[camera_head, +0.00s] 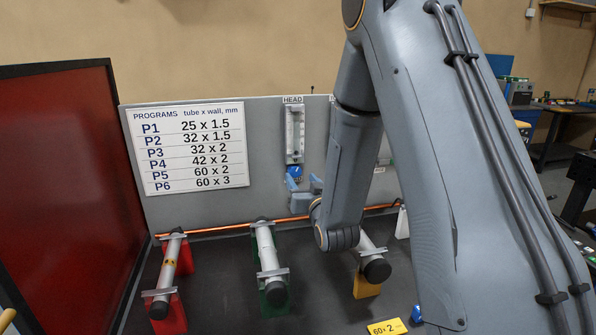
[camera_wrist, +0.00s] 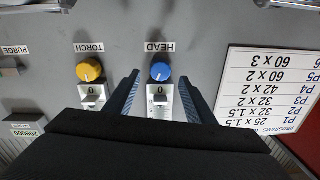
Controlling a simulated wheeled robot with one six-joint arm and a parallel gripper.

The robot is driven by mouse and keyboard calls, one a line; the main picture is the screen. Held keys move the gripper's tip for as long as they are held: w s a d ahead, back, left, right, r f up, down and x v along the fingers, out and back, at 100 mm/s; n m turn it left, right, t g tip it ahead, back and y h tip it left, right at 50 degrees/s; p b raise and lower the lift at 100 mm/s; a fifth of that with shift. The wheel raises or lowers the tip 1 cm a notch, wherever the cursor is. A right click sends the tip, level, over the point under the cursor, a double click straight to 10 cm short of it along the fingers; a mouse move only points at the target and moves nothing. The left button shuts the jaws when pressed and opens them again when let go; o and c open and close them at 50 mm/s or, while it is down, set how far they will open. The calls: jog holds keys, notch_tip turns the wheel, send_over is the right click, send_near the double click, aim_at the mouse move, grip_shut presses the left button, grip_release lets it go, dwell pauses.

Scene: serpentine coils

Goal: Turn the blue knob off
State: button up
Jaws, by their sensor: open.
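The blue knob (camera_head: 295,172) is on the upright grey panel, under the HEAD label and a clear vertical gauge. In the wrist view, which is upside down, the blue knob (camera_wrist: 160,72) appears between and just beyond my two fingertips, with a small "0" mark beside it. My gripper (camera_wrist: 159,80) is open, with one finger on each side of the knob's line and a visible gap to it on both sides. In the head view my gripper (camera_head: 303,184) is just below the knob, close to the panel. I cannot tell the exact depth between them.
A yellow knob (camera_wrist: 89,70) labelled TORCH sits beside the blue one. A white program chart (camera_head: 190,148) is on the panel. Below, a copper tube (camera_head: 205,230) runs along the panel, and several cylinders on coloured stands occupy the dark bench. My arm hides the panel's right part.

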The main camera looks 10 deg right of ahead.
aim_at(296, 172)
jog(key=shift+w+a+p, duration=0.1)
jog(key=shift+w+p, duration=0.55)
jog(key=shift+w, duration=1.6)
jog(key=c, duration=1.1)
jog(key=shift+o, duration=0.3)
